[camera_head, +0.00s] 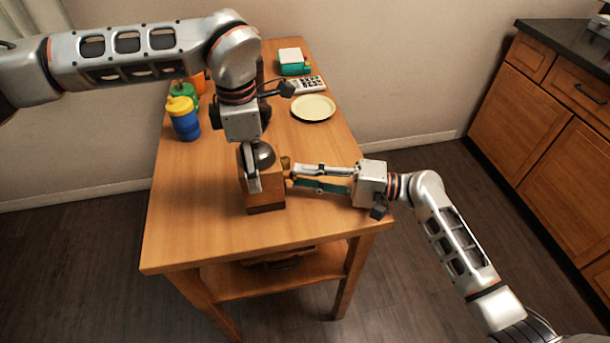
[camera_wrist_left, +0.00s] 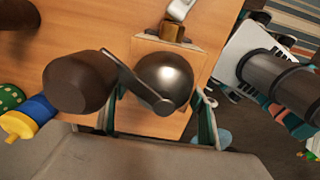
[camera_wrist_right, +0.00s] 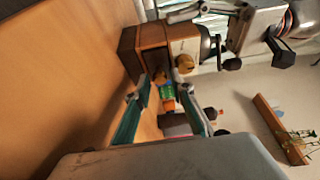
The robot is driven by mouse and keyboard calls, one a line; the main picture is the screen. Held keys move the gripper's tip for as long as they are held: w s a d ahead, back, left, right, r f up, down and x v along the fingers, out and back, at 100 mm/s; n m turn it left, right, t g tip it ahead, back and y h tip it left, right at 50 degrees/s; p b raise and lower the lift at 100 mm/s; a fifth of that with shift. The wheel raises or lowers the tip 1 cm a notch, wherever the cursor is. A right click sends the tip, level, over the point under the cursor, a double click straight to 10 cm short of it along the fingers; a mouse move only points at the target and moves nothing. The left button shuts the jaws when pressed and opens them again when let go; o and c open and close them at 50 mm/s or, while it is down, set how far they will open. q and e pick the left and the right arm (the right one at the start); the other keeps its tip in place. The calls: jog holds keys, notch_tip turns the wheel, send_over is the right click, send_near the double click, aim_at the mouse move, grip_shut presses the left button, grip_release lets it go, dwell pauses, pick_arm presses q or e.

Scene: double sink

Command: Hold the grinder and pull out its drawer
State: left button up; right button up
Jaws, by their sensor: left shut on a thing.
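The grinder (camera_head: 268,190) is a wooden box with a metal dome and a crank with a dark brown knob (camera_wrist_left: 78,82). It stands upright on the table. My left gripper (camera_head: 250,178) comes down from above, and its fingers grip the wooden body on both sides, as the left wrist view shows. The drawer's brass knob (camera_wrist_right: 185,63) is on the grinder's side facing my right gripper (camera_head: 292,176). That gripper is open and empty, level above the tabletop, with its fingertips close to the knob. I cannot tell whether they touch it. The drawer looks closed.
Behind the grinder, the wooden table (camera_head: 190,235) holds a blue cup with a yellow lid (camera_head: 183,118), a green cup, a cream plate (camera_head: 313,108), a calculator (camera_head: 307,84) and a teal box (camera_head: 293,62). The front of the tabletop is clear.

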jog(key=shift+a, duration=0.15)
grip_shut()
jog(key=shift+w+d, duration=0.25)
jog(key=shift+d, duration=0.6)
jog(key=shift+w+d, duration=0.2)
jog(key=shift+d, duration=0.7)
jog(key=shift+w+d, duration=0.25)
jog(key=shift+d, duration=0.6)
grip_release()
jog(key=d, duration=0.4)
jog(key=s+d, duration=0.1)
jog(key=d, duration=0.7)
jog(key=shift+s, duration=0.2)
